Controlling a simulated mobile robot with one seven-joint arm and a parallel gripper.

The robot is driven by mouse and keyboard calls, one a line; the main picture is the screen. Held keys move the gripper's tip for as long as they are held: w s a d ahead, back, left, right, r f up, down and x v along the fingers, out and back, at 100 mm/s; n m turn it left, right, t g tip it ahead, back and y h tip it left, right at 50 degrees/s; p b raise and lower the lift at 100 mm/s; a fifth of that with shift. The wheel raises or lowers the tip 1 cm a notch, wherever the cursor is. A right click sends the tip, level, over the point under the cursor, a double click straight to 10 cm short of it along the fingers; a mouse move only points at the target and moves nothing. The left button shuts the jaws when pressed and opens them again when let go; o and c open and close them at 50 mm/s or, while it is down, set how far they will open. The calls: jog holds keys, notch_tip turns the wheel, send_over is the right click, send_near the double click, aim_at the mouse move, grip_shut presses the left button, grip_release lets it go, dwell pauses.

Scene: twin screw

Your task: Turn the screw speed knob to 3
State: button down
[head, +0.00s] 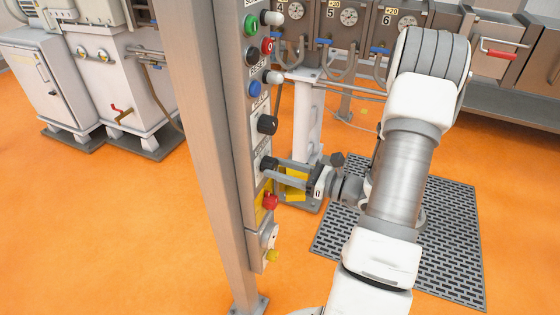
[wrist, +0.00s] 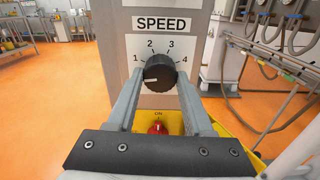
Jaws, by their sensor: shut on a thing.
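The speed knob (wrist: 160,72) is black and round, on a white plate with the numbers 1 to 4, under a SPEED label (wrist: 163,23). Its white pointer line points left and slightly down, a little below the 1 mark. In the head view the knob (head: 267,163) sits low on the panel, partly hidden by my fingers. My gripper (wrist: 160,82) is shut on the knob, one finger on its left side and one on its right. It also shows in the head view (head: 273,168), reaching in from the right.
Another black knob (head: 267,124) is above, with blue, red and green buttons higher up. A grey post (head: 208,150) stands left of the panel.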

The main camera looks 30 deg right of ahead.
jog(key=m+p, duration=0.6)
jog(key=shift+r+p, duration=0.25)
jog(key=shift+p, duration=0.1)
jog(key=m+p, duration=0.4)
jog(key=m, duration=0.1)
jog(key=shift+m, duration=0.4)
jog(key=m+p, duration=0.4)
jog(key=m, duration=0.2)
jog(key=shift+f, duration=0.1)
jog(key=m+p, duration=0.1)
jog(key=m, duration=0.4)
jog(key=shift+f+m+p, duration=0.1)
jog(key=shift+m+p, duration=0.25)
jog(key=shift+m, duration=0.05)
jog(key=shift+c, duration=1.4)
grip_release()
